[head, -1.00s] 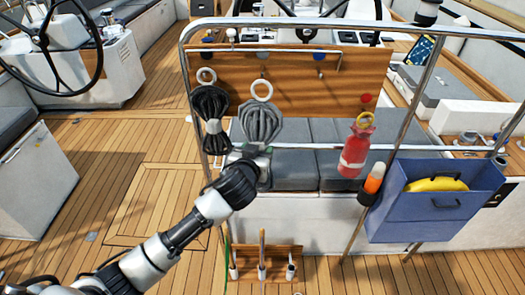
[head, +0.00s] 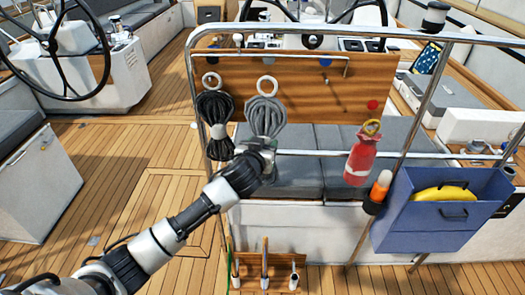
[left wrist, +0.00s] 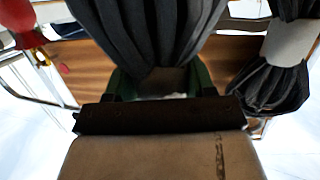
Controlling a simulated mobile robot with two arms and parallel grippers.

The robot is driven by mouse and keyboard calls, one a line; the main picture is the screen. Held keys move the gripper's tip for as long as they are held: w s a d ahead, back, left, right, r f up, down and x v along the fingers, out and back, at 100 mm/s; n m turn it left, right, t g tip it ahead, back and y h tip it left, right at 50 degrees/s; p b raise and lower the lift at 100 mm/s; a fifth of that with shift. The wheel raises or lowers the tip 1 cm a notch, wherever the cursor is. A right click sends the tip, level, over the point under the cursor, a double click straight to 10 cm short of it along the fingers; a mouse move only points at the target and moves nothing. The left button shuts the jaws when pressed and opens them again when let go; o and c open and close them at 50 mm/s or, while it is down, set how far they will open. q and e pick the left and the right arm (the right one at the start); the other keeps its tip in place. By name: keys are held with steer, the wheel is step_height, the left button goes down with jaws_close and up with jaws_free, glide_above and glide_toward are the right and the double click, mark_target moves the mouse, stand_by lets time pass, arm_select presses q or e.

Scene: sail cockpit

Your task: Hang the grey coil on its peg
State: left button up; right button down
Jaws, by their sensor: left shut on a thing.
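The grey coil (head: 266,115) is a bundle of grey rope with a white ring (head: 267,86) at its top. It hangs upright in front of the wooden board (head: 345,90), ring up. My left gripper (head: 264,148) is shut on the lower end of the coil. In the left wrist view the grey coil (left wrist: 145,40) fills the upper middle, between green finger pads (left wrist: 203,78). The ring shows below the board's upper edge. I cannot tell whether it touches the board or any peg. The coil's peg is not clear to me. My right gripper is out of view.
A black coil (head: 216,120) hangs close on the left. A red bag (head: 362,160) hangs to the right, beside an orange-topped item (head: 380,186) and a blue bin (head: 425,225). A steel rail (head: 330,24) runs above the board. Grey cushions (head: 300,180) lie behind.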

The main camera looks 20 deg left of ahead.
arm_select(q)
steer(key=shift+a+b+x, duration=0.2)
steer(key=shift+b+x, duration=0.2)
steer(key=shift+x, duration=0.45)
steer(key=shift+a+b+x, duration=0.2)
steer(key=shift+b+x, duration=0.2)
steer(key=shift+x, duration=0.45)
steer(key=shift+a+b+x, duration=0.2)
steer(key=shift+b+x, duration=0.2)
steer(key=shift+x, duration=0.4)
